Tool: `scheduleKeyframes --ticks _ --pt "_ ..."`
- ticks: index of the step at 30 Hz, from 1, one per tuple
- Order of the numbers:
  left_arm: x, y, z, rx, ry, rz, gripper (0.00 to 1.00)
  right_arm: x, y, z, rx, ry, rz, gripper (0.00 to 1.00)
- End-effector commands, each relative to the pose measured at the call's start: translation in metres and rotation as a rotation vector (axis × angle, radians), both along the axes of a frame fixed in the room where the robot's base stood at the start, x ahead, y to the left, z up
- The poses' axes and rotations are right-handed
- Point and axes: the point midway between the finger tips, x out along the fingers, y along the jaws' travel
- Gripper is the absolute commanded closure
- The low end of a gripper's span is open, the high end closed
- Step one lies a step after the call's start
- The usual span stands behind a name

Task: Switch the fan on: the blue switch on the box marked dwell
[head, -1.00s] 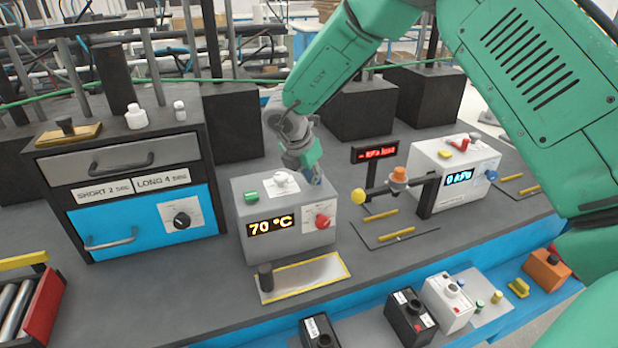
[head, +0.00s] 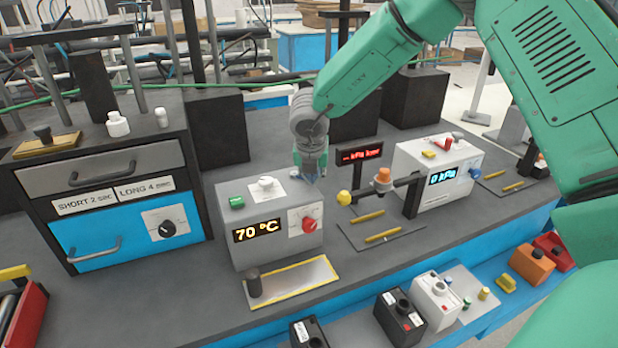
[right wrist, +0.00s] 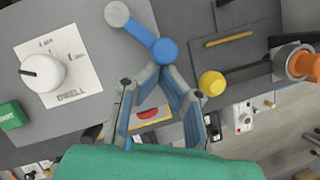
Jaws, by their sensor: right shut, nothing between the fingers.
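The grey box (head: 262,246) marked dwell stands mid-table in the head view. It has a 70 °C display (head: 257,231), a green button (head: 236,202), a red knob (head: 309,224) and a white knob (head: 265,184) on top. In the right wrist view the white knob (right wrist: 42,72) sits on a plate lettered DWELL. The blue switch (right wrist: 165,49) shows there as a round blue end on a lever from a grey disc (right wrist: 117,14). My right gripper (right wrist: 164,74) is shut and empty, its fingertips at the blue end; contact is unclear. In the head view the right gripper (head: 309,177) covers the switch.
A post with a yellow ball (head: 344,198) and an orange cap stands close right of the box. A white 0 kPa box (head: 412,172) is farther right. A drawer cabinet (head: 107,200) stands left. A plate (head: 290,282) with a dark post lies in front.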

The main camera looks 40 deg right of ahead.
Motion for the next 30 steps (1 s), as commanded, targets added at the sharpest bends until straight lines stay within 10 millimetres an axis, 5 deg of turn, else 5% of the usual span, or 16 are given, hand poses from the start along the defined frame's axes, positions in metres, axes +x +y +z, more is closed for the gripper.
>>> scheduleKeyframes --ticks 30 --pt "0.000 0.000 0.002 0.000 0.000 0.000 0.60 0.009 0.012 0.000 0.000 0.000 -0.001 1.00"
